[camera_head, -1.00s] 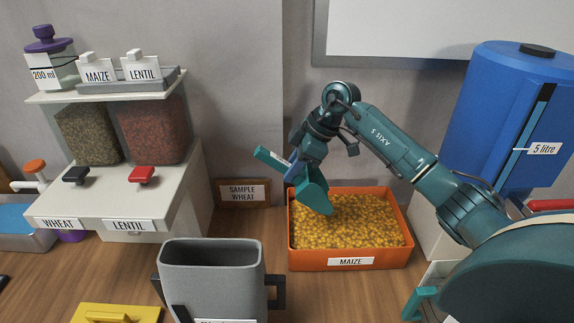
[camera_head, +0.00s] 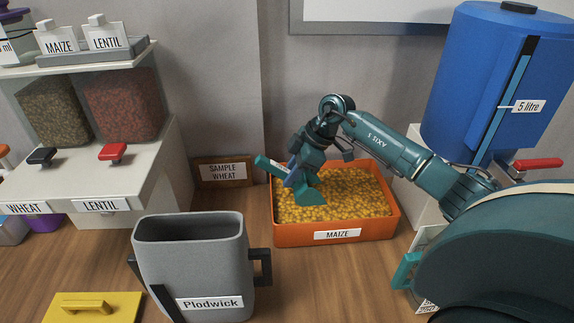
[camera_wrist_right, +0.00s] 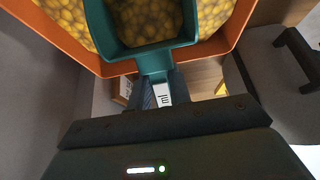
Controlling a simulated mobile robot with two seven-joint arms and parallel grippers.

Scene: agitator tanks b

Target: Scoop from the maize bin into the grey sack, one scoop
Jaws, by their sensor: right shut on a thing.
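The orange maize bin (camera_head: 337,235), labelled MAIZE, stands on the wooden counter and is full of yellow kernels (camera_head: 350,195). My right gripper (camera_head: 299,172) is shut on the teal scoop (camera_head: 312,198) just over the bin's left half. The scoop's lower end meets the kernels. In the right wrist view, kernels show inside the scoop (camera_wrist_right: 150,57); how full it is I cannot tell. The grey sack (camera_head: 190,255), an open-topped upright holder labelled Plodwick with black handles, stands in front, left of the bin. Its inside looks empty where visible. My left gripper is out of view.
A white dispenser (camera_head: 90,185) with wheat and lentil hoppers stands at left. A SAMPLE WHEAT sign (camera_head: 224,172) leans by the wall. A yellow lid-like plate (camera_head: 92,308) lies at front left. A blue tank (camera_head: 490,90) stands at right. Bare counter lies between sack and bin.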

